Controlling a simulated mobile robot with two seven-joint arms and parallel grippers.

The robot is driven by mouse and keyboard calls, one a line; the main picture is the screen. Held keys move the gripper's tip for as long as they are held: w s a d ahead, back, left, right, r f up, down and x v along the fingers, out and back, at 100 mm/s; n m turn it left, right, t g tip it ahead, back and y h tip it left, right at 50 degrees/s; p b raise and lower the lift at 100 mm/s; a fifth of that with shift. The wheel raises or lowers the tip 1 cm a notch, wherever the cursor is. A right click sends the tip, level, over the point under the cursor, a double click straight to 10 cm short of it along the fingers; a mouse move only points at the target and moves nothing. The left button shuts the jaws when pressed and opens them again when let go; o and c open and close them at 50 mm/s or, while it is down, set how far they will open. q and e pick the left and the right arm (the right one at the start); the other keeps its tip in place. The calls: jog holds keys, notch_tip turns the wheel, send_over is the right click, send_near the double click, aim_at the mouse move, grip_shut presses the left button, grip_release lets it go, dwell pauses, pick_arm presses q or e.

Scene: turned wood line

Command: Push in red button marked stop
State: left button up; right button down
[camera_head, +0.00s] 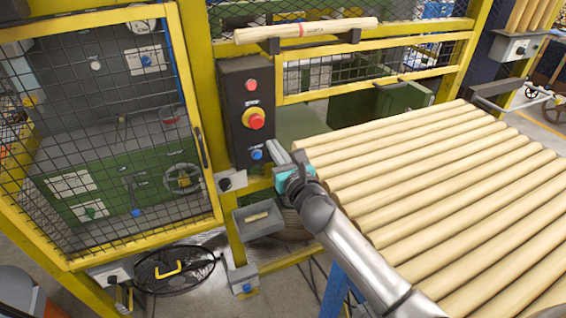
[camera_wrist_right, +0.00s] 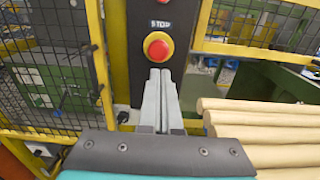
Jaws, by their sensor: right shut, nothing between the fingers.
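The red stop button (camera_head: 256,121) sits on a yellow collar on a dark control box (camera_head: 238,84) fixed to the yellow frame. In the right wrist view the red button (camera_wrist_right: 159,49) shows under the white word STOP, just beyond the fingertips. My right gripper (camera_head: 272,148) is shut and empty, below and slightly right of the button in the head view. Its two grey fingers lie together in the right wrist view (camera_wrist_right: 160,74), pointing up toward the button. Whether the tips touch the button or box cannot be told. My left gripper is not in view.
A smaller red button (camera_head: 251,85) sits above and a blue button (camera_head: 257,154) below on the same box. Wooden rods (camera_head: 440,180) lie in a row at the right. A yellow mesh guard (camera_head: 95,130) stands at the left. A grey bin (camera_head: 257,220) hangs below.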

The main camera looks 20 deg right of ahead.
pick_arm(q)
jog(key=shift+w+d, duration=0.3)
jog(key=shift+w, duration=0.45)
pick_arm(e)
jog(key=s, duration=0.5)
jog(key=shift+s+r, duration=0.15)
jog(key=shift+s, duration=0.15)
